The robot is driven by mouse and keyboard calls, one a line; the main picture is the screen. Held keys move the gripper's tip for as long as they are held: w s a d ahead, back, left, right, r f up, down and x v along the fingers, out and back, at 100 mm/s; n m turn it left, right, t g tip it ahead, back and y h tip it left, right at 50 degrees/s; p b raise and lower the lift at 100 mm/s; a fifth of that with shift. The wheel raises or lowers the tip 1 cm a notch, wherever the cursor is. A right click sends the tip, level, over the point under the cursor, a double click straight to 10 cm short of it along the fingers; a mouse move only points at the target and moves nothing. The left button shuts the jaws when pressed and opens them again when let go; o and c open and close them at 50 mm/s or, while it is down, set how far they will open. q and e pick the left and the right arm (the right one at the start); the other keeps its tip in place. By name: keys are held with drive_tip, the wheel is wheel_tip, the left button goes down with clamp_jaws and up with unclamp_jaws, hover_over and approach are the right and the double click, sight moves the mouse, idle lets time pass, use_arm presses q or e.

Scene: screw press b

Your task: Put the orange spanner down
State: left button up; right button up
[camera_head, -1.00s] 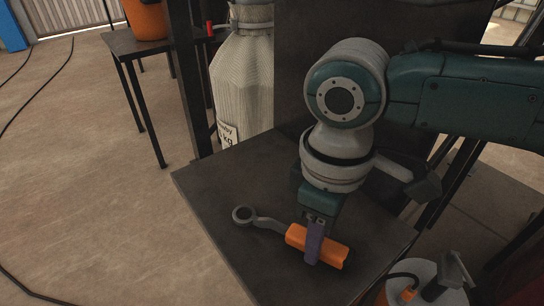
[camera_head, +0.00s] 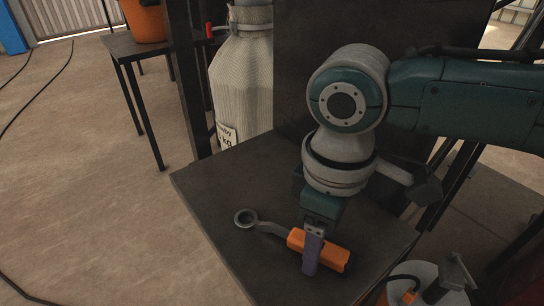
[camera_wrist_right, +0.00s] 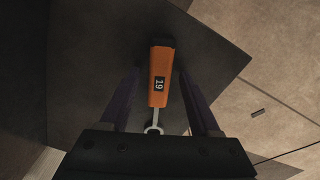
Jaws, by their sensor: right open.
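The orange spanner (camera_head: 328,254) lies on the dark table top (camera_head: 215,185), its grey ring end pointing left and its orange handle to the right. My right gripper (camera_head: 312,265) is at the handle, with one purple finger in front of it in the head view. In the right wrist view the spanner (camera_wrist_right: 160,78) lies between the two spread fingers of my right gripper (camera_wrist_right: 159,85), with a gap on both sides. The handle carries a small label reading 19. The far finger is hidden in the head view. My left gripper is out of view.
An orange bucket (camera_head: 146,20) is on a side table at the back left. A grey and orange object (camera_head: 412,280) is at the lower right. The table's left part is clear.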

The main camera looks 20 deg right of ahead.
wheel_tip(320, 180, up, 7)
drive_tip(key=p, duration=0.3)
drive_tip(key=shift+w, duration=0.1)
drive_tip(key=shift+a+r, duration=0.15)
drive_tip(key=shift+r, duration=0.05)
drive_tip(key=s+a+m+t+y, duration=0.1)
drive_tip(key=s+a+t+y, duration=0.15)
drive_tip(key=s+a, duration=0.5)
drive_tip(key=s+d+m+h, duration=0.1)
drive_tip(key=s+d+m, duration=0.1)
drive_tip(key=d, duration=0.4)
drive_tip(key=s+d+r+m+t+h, duration=0.1)
drive_tip(key=s+d+m, duration=0.2)
drive_tip(key=s+d, duration=0.2)
drive_tip(key=shift+s+d, duration=0.3)
drive_tip(key=shift+d, duration=0.2)
drive_tip(key=shift+r, duration=0.1)
wheel_tip(320, 180, up, 67)
drive_tip(key=p, duration=6.7)
drive_tip(key=shift+r+p, duration=0.2)
drive_tip(key=shift+p, duration=0.15)
